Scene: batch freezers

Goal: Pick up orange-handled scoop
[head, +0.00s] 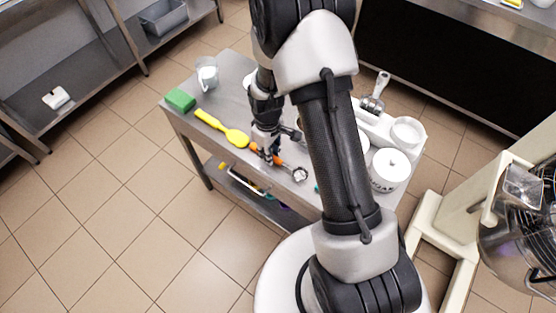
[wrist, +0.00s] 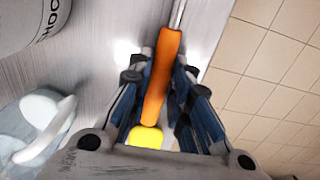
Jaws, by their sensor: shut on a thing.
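The orange-handled scoop (head: 299,174) is at the front edge of the steel table in the head view, its metal bowl to the right of my gripper (head: 266,152). In the wrist view its orange handle (wrist: 163,62) runs between the two fingers of my gripper (wrist: 163,88), which are shut on it. The scoop's metal shaft leaves the top of the wrist view, so its bowl is hidden there. I cannot tell whether the scoop touches the table. A yellow spatula (head: 235,137) lies just left of the gripper, and its yellow end (wrist: 145,137) shows below the handle in the wrist view.
A cream-coloured stand (head: 468,205) is at right. Tiled floor lies open in front and left.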

